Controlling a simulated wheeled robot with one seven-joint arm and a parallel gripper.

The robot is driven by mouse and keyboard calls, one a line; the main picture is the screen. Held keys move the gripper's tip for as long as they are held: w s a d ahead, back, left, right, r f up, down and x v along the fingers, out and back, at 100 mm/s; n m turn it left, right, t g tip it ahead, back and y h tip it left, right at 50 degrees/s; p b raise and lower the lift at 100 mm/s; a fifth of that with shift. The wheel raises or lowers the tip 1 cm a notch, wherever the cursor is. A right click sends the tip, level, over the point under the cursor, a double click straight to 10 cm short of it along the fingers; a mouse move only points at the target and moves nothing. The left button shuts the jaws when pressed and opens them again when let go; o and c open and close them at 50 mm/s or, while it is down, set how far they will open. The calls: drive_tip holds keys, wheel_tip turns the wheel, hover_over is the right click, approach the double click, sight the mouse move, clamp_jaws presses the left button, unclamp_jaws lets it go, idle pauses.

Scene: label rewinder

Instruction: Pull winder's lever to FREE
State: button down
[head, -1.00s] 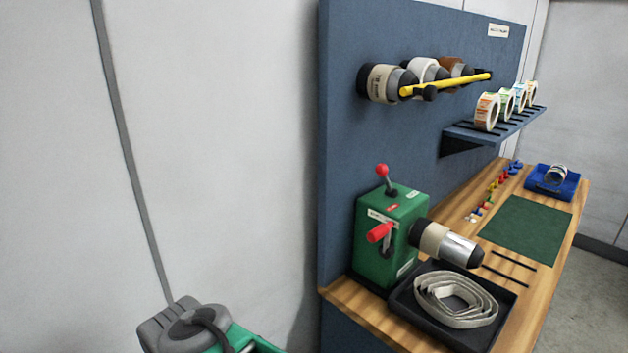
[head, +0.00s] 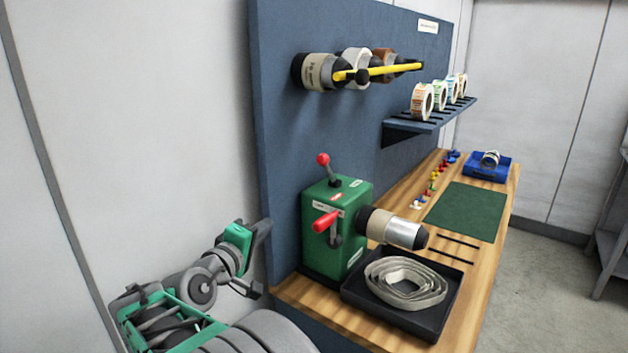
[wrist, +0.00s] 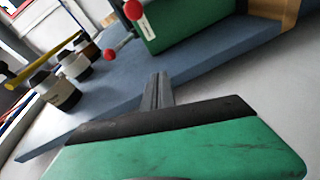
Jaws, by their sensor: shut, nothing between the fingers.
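The winder (head: 352,215) is a green box at the near end of the bench. A short lever with a red ball knob (head: 323,159) stands on its top, leaning slightly left. A red-handled crank (head: 326,221) is on its front face. The labels are too small to read. My gripper (head: 264,227) is shut and empty, left of the winder and apart from it, lower than the lever knob. In the wrist view its closed fingers (wrist: 158,90) point toward the winder's side (wrist: 185,20), with the ball knob (wrist: 109,54) beyond the tips.
A black tray (head: 432,322) with coiled liner stands before the winder, under its roll spindle (head: 398,229). The blue back panel (head: 285,120) carries rolls (head: 318,72) with a yellow bar (head: 380,71) and a shelf (head: 430,122). Free air lies between my gripper and the winder.

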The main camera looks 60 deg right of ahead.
sight(320, 163)
drive_tip(key=s+d+r+n+g+h, duration=0.1)
drive_tip(key=s+d+r+g+h, duration=0.1)
drive_tip(key=r, duration=0.4)
drive_tip(key=shift+s+n+g+h, duration=0.3)
drive_tip(key=shift+s+g+h, duration=0.1)
drive_tip(key=shift+s+h, duration=0.6)
drive_tip(key=p+x, duration=0.3)
drive_tip(key=x, duration=1.1)
drive_tip(key=shift+f+p, duration=0.2)
drive_tip(key=shift+p, duration=0.2)
